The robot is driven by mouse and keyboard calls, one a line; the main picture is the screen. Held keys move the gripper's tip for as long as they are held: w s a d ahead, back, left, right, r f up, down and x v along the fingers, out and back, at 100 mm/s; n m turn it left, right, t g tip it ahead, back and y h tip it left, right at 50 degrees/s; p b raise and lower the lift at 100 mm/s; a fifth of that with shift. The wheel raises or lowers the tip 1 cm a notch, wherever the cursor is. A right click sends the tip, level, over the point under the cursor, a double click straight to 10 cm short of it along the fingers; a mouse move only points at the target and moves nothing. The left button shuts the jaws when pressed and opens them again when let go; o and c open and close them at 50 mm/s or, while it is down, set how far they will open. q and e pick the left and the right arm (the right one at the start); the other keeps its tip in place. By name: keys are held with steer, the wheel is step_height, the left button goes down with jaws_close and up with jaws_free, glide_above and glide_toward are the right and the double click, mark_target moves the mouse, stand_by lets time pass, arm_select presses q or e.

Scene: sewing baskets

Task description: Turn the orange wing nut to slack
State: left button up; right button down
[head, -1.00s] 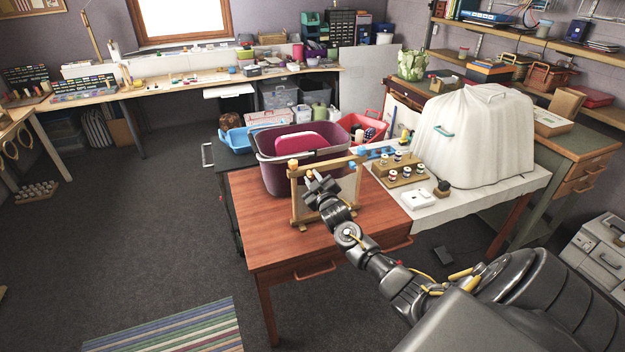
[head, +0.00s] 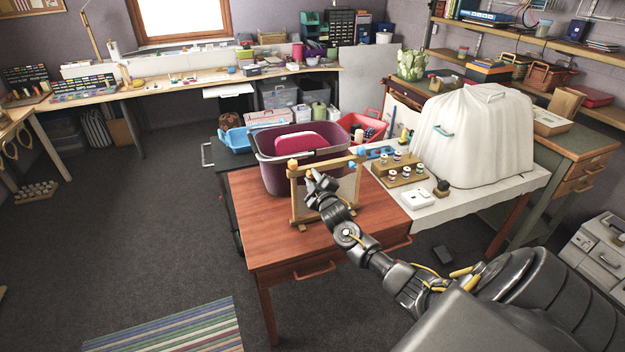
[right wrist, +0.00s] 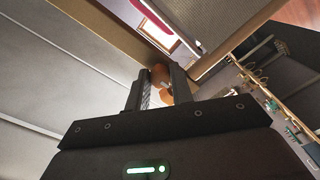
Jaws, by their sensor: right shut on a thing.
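A wooden frame (head: 297,208) stands upright on the reddish-brown table, with a pale panel in it. The orange wing nut (head: 292,163) shows at the frame's upper left corner, and a blue nut (head: 361,155) at its upper right. My right gripper (head: 311,176) is at the upper left corner, partly hiding it. In the right wrist view the gripper (right wrist: 162,80) is shut on the orange wing nut (right wrist: 160,75), whose rounded lobes show between the fingers. My left gripper is out of view.
A purple basket (head: 263,165) stands right behind the frame. Wooden spool racks (head: 405,178), a white switch box (head: 417,199) and a white-draped machine (head: 475,140) are to the right. The table's front left (head: 262,235) is clear.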

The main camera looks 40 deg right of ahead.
steer(key=c, duration=1.2)
jaws_free()
steer(key=b+v, duration=0.2)
steer(key=v, duration=0.8)
steer(key=shift+s, duration=0.35)
steer(key=shift+a, duration=0.15)
